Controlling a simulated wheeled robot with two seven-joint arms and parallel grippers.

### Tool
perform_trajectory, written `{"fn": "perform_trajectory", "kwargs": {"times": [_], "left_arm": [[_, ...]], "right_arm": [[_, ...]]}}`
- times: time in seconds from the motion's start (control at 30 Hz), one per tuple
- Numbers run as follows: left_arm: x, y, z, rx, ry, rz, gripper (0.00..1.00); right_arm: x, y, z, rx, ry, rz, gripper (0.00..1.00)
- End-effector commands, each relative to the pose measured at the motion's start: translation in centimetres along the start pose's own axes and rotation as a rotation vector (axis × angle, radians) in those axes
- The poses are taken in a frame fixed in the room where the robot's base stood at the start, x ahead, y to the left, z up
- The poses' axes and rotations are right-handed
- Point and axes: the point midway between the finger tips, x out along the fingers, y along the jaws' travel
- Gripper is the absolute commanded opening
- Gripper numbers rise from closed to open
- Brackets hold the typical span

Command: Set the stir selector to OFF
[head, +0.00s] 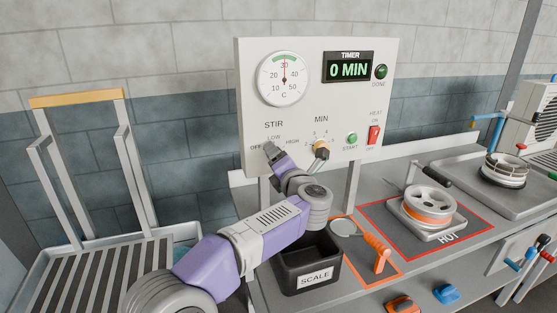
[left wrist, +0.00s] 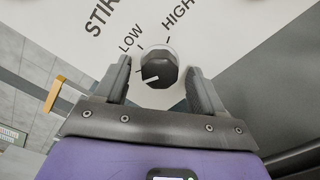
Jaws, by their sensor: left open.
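The stir selector is a black round knob (left wrist: 160,68) with a white pointer mark, on the white panel (head: 310,95). In the left wrist view the pointer aims left and slightly down, away from LOW and HIGH. This is the side where the head view shows the OFF label (head: 255,147); in the wrist view that label is hidden. My left gripper (left wrist: 160,78) is open, with one finger on each side of the knob and visible gaps between. In the head view my left gripper (head: 270,152) covers the knob. My right gripper is not in view.
The minute dial (head: 321,149), green START button (head: 352,138) and red heat switch (head: 374,134) sit right of the selector. A rack stands left.

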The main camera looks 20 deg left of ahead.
Motion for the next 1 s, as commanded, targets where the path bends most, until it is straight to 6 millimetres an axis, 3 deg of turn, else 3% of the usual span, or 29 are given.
{"fn": "perform_trajectory", "kwargs": {"times": [0.17,0.6,1.0], "left_arm": [[-0.6,0.0,0.1,0.001,-0.002,-0.001,0.69],[-7.0,0.1,0.1,0.0,-0.002,0.0,0.69],[-7.6,0.0,0.0,0.0,0.0,0.0,0.69]], "right_arm": [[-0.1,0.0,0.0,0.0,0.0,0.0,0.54],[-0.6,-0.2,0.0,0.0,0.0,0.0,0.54],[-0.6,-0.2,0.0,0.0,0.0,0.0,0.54]]}}
